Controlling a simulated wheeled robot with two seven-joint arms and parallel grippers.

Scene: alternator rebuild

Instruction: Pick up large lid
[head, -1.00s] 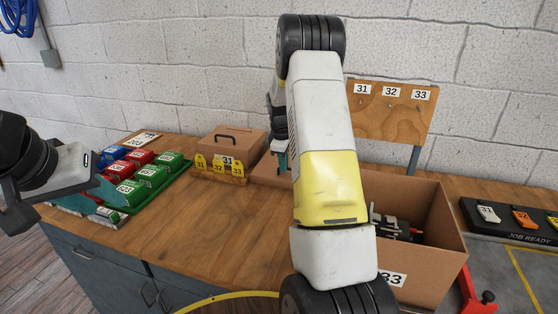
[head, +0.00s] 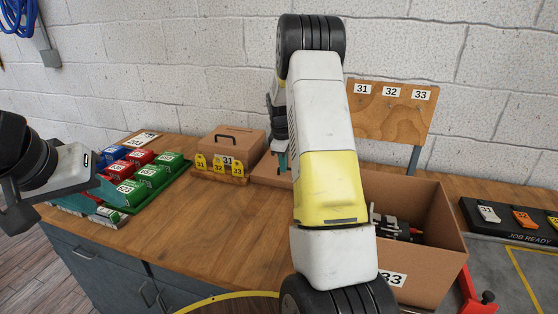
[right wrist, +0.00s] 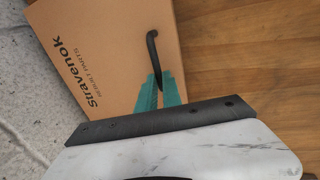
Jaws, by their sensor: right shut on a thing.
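The large lid is a brown cardboard panel with "Stravenok" print and a black handle. It fills the upper left of the right wrist view (right wrist: 105,35), and a strip of it shows behind my right arm in the head view (head: 268,174). My right gripper (right wrist: 160,92) has its teal fingers shut on the lid's black handle (right wrist: 154,50). In the head view my right gripper (head: 283,160) is mostly hidden by my arm. Whether the lid touches the bench I cannot tell. My left gripper (head: 98,190) is at the left, near the coloured bins; its jaws are unclear.
An open cardboard box (head: 440,235) marked 33 holds a metal part, right of my arm. A smaller lidded box (head: 232,145) with yellow tags stands at the back. Red, blue and green bins (head: 140,172) sit left. The bench middle (head: 205,235) is clear.

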